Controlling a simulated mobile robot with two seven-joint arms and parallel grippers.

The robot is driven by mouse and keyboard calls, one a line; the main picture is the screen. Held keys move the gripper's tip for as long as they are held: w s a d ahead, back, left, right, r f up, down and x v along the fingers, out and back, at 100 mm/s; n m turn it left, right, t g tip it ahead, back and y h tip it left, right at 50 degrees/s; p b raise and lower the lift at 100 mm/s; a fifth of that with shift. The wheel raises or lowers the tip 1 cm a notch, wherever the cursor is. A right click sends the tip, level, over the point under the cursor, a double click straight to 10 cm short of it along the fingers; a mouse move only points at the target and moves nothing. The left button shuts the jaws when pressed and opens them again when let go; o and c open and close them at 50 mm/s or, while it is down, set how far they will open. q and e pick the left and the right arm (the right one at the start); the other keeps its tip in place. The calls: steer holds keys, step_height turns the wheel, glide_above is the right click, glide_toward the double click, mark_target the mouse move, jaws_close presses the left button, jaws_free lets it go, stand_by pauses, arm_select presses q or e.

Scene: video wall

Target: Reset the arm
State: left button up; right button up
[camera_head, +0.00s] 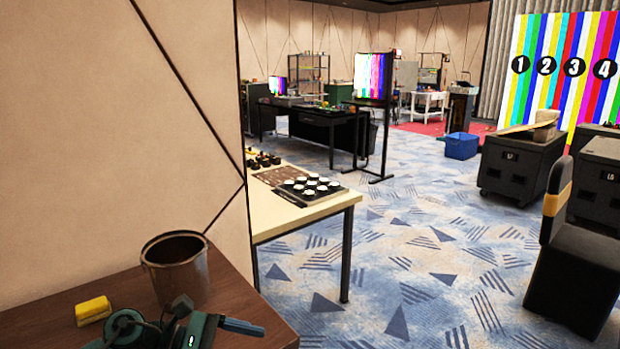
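A brown bucket (176,270) and yellow sponge (93,310) stand on the brown table by a beige wall (110,140). A pale table (300,212) holds a tray of round items. Black cases (520,165) and a chair (575,280) stand right. Patterned carpet (420,270) is open between.

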arm_select(q)
steer(key=s+d+r+n+t+h, duration=0.2)
steer(key=d+n+t+h, duration=0.15)
steer(key=n, duration=0.25)
steer(key=s+a+f+m+t+y+p, duration=0.1)
steer(key=s+a+f+m+t+y, duration=0.1)
steer(key=s+f+m+y, duration=0.5)
steer(key=s+a+f+m+t+y+p, duration=0.1)
steer(key=s+a+f+m+t+y, duration=0.2)
steer(key=m, duration=1.5)
steer(key=s+a+f+y, duration=0.1)
steer(key=s+f+y, duration=0.2)
steer(key=f, duration=0.4)
steer(key=shift+s+f+m+t+y+p, duration=0.2)
steer(key=shift+s+m+t+y+p, duration=0.2)
steer(key=shift+y, duration=0.15)
